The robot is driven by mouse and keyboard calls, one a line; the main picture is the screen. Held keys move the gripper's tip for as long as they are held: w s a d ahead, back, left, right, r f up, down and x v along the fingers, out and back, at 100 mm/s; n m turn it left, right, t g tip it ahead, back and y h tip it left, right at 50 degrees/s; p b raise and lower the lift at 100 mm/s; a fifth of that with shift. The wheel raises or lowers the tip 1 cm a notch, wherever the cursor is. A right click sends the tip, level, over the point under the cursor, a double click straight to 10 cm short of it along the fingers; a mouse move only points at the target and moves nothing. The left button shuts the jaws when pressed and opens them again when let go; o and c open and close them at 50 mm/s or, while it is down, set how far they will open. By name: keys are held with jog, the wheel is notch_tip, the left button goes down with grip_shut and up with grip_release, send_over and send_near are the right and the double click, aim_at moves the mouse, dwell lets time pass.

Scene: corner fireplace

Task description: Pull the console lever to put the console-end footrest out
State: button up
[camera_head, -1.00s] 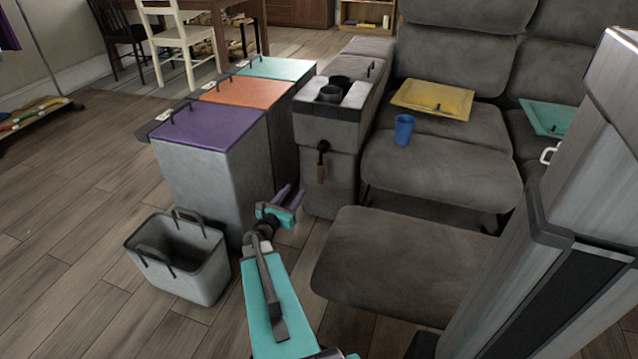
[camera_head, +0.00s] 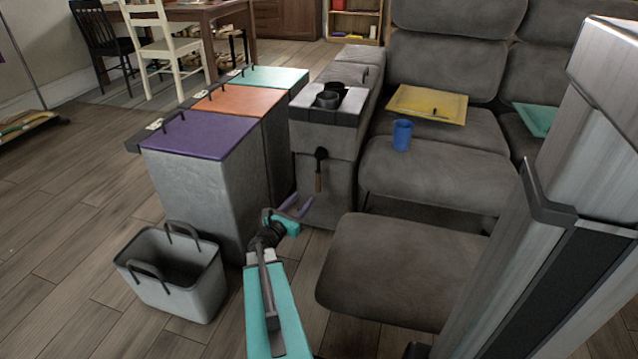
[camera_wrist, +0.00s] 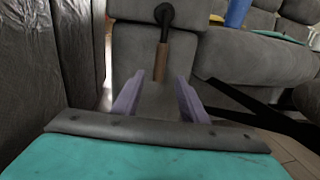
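The console (camera_head: 331,136) is a grey upholstered block with cup holders on top, beside the grey sofa. Its lever (camera_head: 319,172) hangs down on the front face, with a black pivot and a brown handle. In the wrist view the lever handle (camera_wrist: 162,62) hangs straight down ahead of my gripper. My gripper (camera_head: 297,206) is open and empty, below and a little left of the lever in the head view. In the wrist view its two purple fingers (camera_wrist: 158,98) stand apart, with the handle's lower end between them in the picture but farther off. The console-end footrest (camera_head: 395,265) sticks out in front of the sofa.
Bins with purple (camera_head: 200,135), orange (camera_head: 238,100) and teal (camera_head: 268,76) lids stand close left of the console. An open grey basket (camera_head: 178,275) is on the floor. A blue cup (camera_head: 402,135) and a yellow tray (camera_head: 428,104) are on the sofa.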

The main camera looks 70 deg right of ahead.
aim_at(317, 184)
jog(key=d+b, duration=0.1)
jog(key=d, duration=0.2)
jog(key=s+d+b, duration=0.1)
jog(key=d, duration=0.3)
jog(key=d+b, duration=0.1)
jog(key=d, duration=0.3)
jog(key=shift+s+f, duration=0.1)
jog(key=shift+s, duration=0.15)
jog(key=shift+s+d, duration=0.15)
jog(key=shift+d, duration=0.8)
grip_shut()
